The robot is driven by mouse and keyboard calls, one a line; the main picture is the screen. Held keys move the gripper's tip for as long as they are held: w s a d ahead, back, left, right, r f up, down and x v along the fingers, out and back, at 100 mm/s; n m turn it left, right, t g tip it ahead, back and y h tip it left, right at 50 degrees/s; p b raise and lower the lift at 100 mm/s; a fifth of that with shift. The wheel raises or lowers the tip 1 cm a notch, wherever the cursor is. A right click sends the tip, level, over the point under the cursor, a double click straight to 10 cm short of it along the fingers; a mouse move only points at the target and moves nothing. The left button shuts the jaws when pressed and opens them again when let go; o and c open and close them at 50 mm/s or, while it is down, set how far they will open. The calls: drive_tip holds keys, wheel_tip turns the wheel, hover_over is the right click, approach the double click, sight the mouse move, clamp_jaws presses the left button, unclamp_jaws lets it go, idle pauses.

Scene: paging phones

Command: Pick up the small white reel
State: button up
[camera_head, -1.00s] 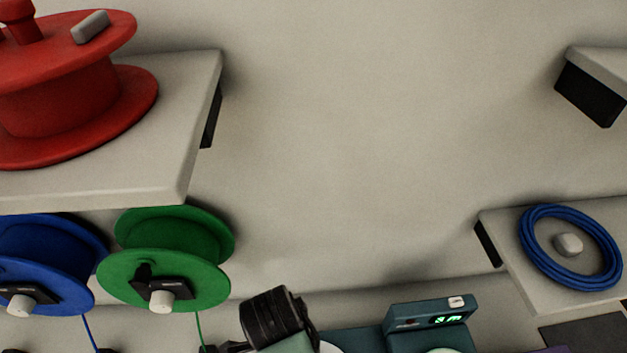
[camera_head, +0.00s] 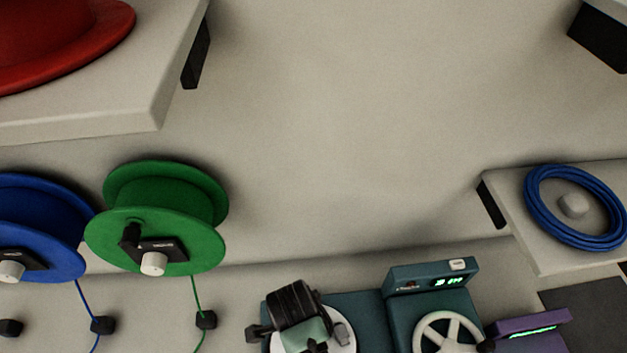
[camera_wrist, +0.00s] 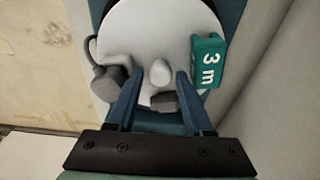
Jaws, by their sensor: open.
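A white round disc (camera_wrist: 165,28) with a raised central knob sits on a teal machine (camera_wrist: 228,15) in the wrist view; it looks like the small white reel. In the head view the disc (camera_head: 345,336) shows only in part, behind what looks like my dark wrist. My gripper (camera_wrist: 160,75) is open over the disc, with a blue finger on either side of the knob. Whether the fingers touch anything is unclear. A white spoked wheel (camera_head: 449,330) is on the machine to the right.
A teal "3 m" block (camera_wrist: 208,62) stands at the disc's right edge. Grey pieces (camera_wrist: 110,82) lie by its left edge. Green (camera_head: 157,240) and blue (camera_head: 40,235) spools hang at left under a shelf with a red reel (camera_head: 60,45). A blue coil (camera_head: 545,222) lies on a right shelf.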

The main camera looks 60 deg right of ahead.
drive_tip(key=shift+f, duration=0.15)
clamp_jaws()
drive_tip(key=shift+w, duration=0.1)
idle(1.3)
